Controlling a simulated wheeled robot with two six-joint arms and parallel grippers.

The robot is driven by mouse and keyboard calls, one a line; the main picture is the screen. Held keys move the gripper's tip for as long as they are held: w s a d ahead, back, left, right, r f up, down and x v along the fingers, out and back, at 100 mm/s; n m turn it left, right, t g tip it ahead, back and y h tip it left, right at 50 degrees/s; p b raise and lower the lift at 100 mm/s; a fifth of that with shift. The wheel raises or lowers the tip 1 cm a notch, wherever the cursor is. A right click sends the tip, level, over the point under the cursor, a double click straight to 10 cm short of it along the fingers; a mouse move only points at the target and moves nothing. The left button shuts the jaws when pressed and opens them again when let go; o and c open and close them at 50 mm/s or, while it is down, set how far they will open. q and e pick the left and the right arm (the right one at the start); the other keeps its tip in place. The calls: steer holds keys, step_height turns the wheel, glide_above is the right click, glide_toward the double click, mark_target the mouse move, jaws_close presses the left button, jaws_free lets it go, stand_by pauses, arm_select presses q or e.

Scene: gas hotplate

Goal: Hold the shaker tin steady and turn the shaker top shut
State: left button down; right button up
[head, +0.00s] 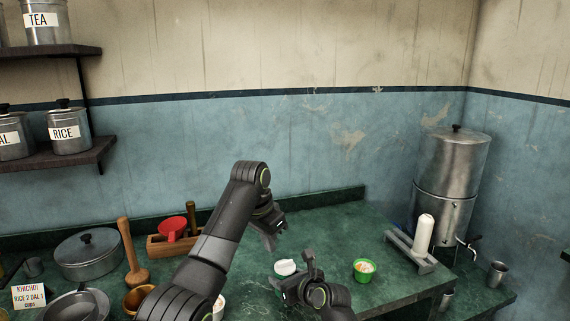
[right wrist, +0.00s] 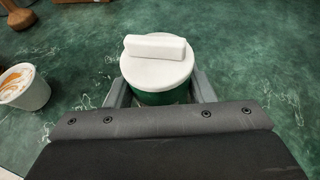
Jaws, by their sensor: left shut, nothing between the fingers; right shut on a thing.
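The shaker tin (right wrist: 160,97) is green, and in the right wrist view it stands upright on the green counter. Its white round shaker top (right wrist: 153,68) sits on it with a raised white bar across; how far it is turned I cannot tell. In the head view the white top (head: 285,267) shows just left of my right gripper. My right gripper (head: 284,281) is shut around the tin, one finger on each side in the right wrist view (right wrist: 160,92). My left gripper (head: 270,238) is shut and empty, above and behind the tin, apart from it.
A green cup with pale and orange contents (head: 364,268) stands to the right. A rack with a white cylinder (head: 423,236) and a steel urn (head: 450,180) are farther right. A wooden box with a red funnel (head: 172,228) and a lidded pot (head: 88,252) are left. The counter behind the tin is clear.

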steer(key=o, duration=1.1)
steer(key=shift+s, duration=0.1)
